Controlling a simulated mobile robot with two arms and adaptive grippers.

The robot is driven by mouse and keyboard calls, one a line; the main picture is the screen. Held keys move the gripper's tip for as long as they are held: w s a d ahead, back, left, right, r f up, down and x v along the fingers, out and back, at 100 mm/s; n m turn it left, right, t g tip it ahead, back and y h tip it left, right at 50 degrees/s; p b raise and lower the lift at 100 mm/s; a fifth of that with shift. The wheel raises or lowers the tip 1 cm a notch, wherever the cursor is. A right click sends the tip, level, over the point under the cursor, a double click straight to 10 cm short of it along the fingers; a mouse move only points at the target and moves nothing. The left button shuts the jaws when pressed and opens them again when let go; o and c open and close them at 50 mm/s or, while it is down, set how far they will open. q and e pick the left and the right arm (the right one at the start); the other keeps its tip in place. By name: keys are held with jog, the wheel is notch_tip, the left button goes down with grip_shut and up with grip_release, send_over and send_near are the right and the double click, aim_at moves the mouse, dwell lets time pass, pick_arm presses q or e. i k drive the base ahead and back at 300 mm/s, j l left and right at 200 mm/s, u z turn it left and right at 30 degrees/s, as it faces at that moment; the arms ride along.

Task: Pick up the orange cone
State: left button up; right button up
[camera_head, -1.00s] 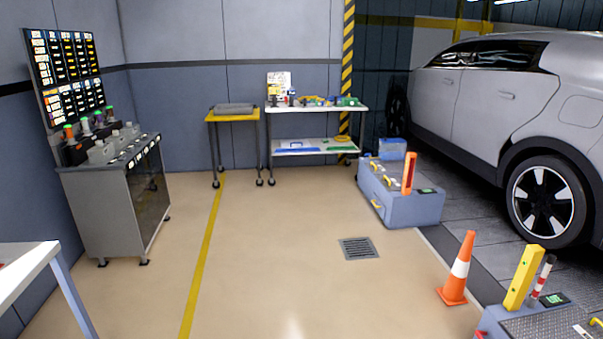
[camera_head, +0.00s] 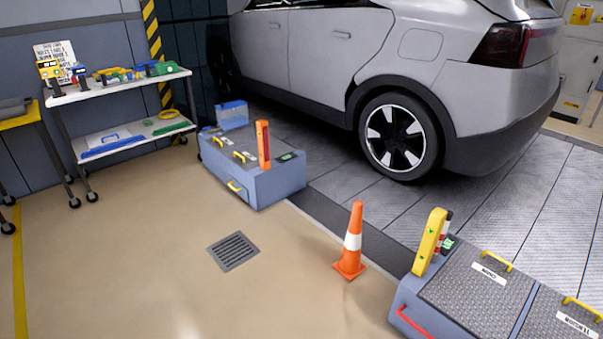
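The orange cone (camera_head: 352,243) with a white band stands upright on the tan floor in the head view, right of centre. It is beside the dark strip that edges the car's bay and left of the grey-blue box with the yellow post. Nothing covers it. Neither of my grippers shows in this view, so I cannot see whether they are open or shut.
A low box with a yellow post (camera_head: 428,243) stands close right of the cone. Another low box (camera_head: 262,184) with an orange post is farther back. A floor drain (camera_head: 233,251) lies left of the cone. A silver car (camera_head: 340,50) is behind. Open floor lies in front.

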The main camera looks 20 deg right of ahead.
aim_at(349, 266)
jog(key=i+z, duration=0.15)
jog(key=i, duration=0.8)
jog(key=i+j+z, duration=0.2)
jog(key=i, duration=0.8)
